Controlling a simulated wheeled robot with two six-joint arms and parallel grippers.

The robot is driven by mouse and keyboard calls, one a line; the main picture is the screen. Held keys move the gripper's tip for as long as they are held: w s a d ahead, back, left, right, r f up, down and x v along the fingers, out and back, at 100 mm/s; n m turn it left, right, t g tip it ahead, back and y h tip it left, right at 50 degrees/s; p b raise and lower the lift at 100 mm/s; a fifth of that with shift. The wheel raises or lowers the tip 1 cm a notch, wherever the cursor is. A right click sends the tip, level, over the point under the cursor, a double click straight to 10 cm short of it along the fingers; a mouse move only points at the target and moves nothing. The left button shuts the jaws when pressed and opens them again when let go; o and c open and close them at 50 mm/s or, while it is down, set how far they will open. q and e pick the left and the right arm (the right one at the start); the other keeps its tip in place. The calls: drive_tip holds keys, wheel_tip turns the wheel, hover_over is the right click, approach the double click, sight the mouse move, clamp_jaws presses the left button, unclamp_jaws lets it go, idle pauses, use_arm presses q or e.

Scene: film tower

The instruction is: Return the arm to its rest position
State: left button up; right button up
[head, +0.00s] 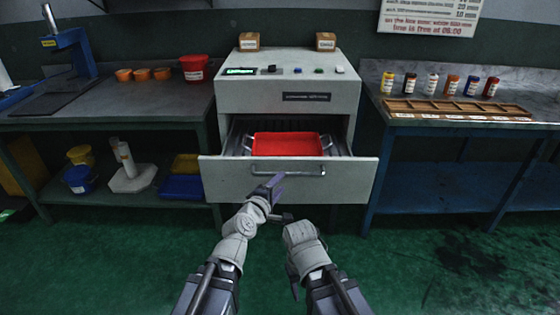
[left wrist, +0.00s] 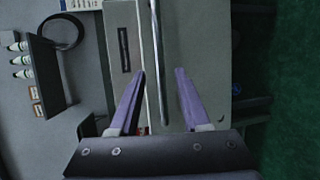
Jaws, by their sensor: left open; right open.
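The grey cabinet's drawer (head: 225,180) stands pulled open, with a red tray (head: 287,144) inside. Its bar handle (head: 305,174) crosses the front. My left gripper (head: 277,180) is open, in front of the drawer and close to the handle. In the left wrist view, my left gripper's two purple fingers (left wrist: 160,75) stand apart, and the handle (left wrist: 156,45) shows between them in the picture. I cannot tell whether it touches them. My right gripper (head: 294,288) is low, nearer to me, pointing down and largely hidden by its own wrist; it is open, and I see nothing held.
A left bench (head: 150,105) holds orange bowls (head: 142,74), a red tub (head: 194,68) and a blue press (head: 70,50). A right bench (head: 460,125) holds several small bottles (head: 432,83) and a wooden rack (head: 455,109). The green floor is clear on both sides of my arms.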

use_arm(q)
drive_tip(key=s+a+f+m+g+y, duration=0.1)
drive_tip(key=s+a+f+m+g, duration=0.15)
drive_tip(key=f+m, duration=0.2)
drive_tip(key=s+a+f+m+g, duration=0.1)
drive_tip(key=s+f+m+g, duration=0.1)
drive_tip(key=f+m+g, duration=0.3)
drive_tip(key=s+a+f+m+g+y, duration=0.55)
drive_tip(key=s+a+f, duration=0.25)
drive_tip(key=s+a, duration=0.35)
drive_tip(key=s+d+r+m+p, duration=0.1)
drive_tip(key=s+d+r+p, duration=0.1)
drive_tip(key=r+p, duration=0.6)
drive_tip(key=s+d+r+m+g+p, duration=0.1)
drive_tip(key=s+d+r+p, duration=0.1)
drive_tip(key=d+r+p, duration=0.3)
drive_tip(key=s+d+r+m+p, duration=0.1)
drive_tip(key=s+d+r+p, duration=0.1)
drive_tip(key=r+p, duration=1)
drive_tip(key=shift+d+r+g+y+p, duration=0.4)
drive_tip(key=shift+d+y+p, duration=0.1)
drive_tip(key=shift+d, duration=0.15)
